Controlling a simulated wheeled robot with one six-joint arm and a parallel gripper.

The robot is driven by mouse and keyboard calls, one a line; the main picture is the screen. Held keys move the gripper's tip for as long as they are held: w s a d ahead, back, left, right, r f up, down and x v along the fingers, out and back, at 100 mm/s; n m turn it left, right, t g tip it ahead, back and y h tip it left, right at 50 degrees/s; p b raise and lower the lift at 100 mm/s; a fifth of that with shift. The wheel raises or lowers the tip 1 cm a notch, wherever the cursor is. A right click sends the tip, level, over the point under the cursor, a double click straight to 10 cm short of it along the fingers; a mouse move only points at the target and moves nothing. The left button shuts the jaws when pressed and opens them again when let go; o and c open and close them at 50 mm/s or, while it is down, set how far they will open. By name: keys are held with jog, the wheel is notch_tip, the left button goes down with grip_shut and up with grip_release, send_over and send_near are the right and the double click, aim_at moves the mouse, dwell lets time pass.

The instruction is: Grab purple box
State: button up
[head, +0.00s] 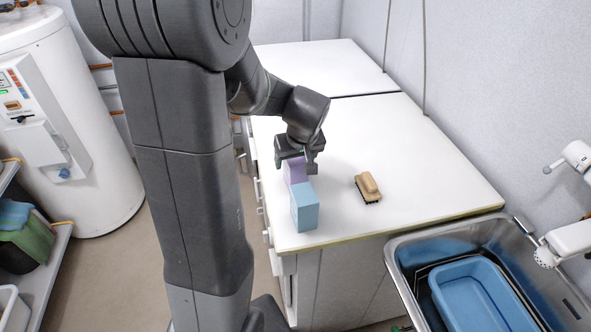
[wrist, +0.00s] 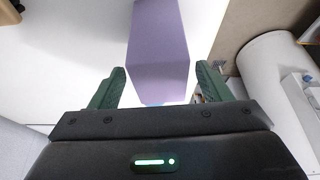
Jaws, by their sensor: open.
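A purple box (head: 296,170) stands on the white countertop, partly hidden by my gripper in the head view. In the wrist view the purple box (wrist: 158,58) is upper centre, with its near end reaching between my two green fingers. My gripper (head: 297,163) is open and right at the purple box, above the counter. In the wrist view my gripper (wrist: 160,88) has a finger on each side of the box, with a gap on both sides. I cannot tell how far down the fingers reach along it.
A light blue box (head: 305,207) stands just in front of the purple box, near the counter's front left corner. A metal sink (head: 404,262) with a blue basin (head: 447,275) is at lower right.

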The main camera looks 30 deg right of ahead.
jog(key=shift+x, duration=0.8)
jog(key=c, duration=1.1)
jog(key=shift+r, duration=0.1)
